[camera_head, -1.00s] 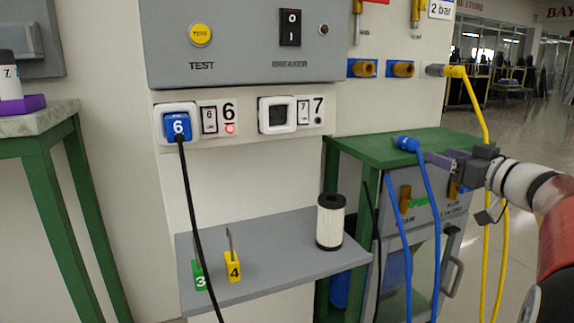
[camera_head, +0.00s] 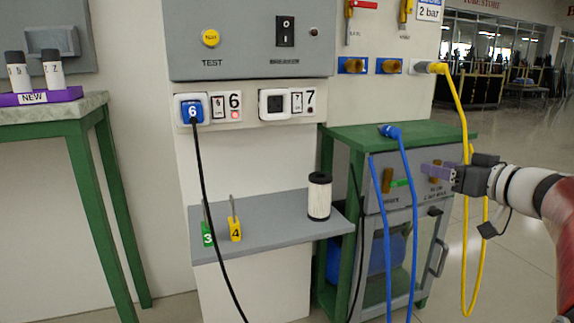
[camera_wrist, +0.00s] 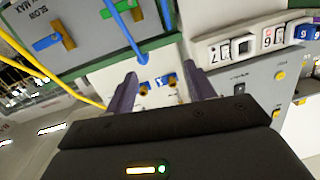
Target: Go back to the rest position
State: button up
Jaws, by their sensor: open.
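My gripper (camera_head: 440,171) is at the right of the head view, in front of the grey cabinet under the green bench. Its purple fingers point left and hold nothing. In the wrist view the two fingers of my gripper (camera_wrist: 160,90) stand apart with an empty gap. Behind the gap are the wall's brass fittings on blue plates and a blue hose (camera_wrist: 126,32). My arm reaches in from the right edge of the head view.
A blue hose (camera_head: 408,180) and a yellow hose (camera_head: 463,110) hang near my gripper. The green bench (camera_head: 440,136) stands behind it. A grey shelf (camera_head: 275,225) holds a white cylinder (camera_head: 319,197). A purple tray (camera_head: 40,96) sits on the left table. Open floor lies at right.

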jog(key=s+a+f+m+g, duration=0.1)
jog(key=s+a+f+g, duration=0.2)
jog(key=s+a+f, duration=0.4)
jog(key=s+a+f+g, duration=0.3)
jog(key=s+a+g, duration=0.1)
jog(key=a, duration=0.4)
jog(key=s+a+f+m+g+h, duration=0.25)
jog(key=s+f+h, duration=0.45)
jog(key=s+f, duration=0.65)
notch_tip(320, 180, up, 15)
jog(key=s+d+p, duration=0.1)
jog(key=p, duration=1.2)
jog(key=shift+s+d+p, duration=0.15)
jog(key=shift+s+p, duration=0.15)
jog(key=shift+s, duration=0.05)
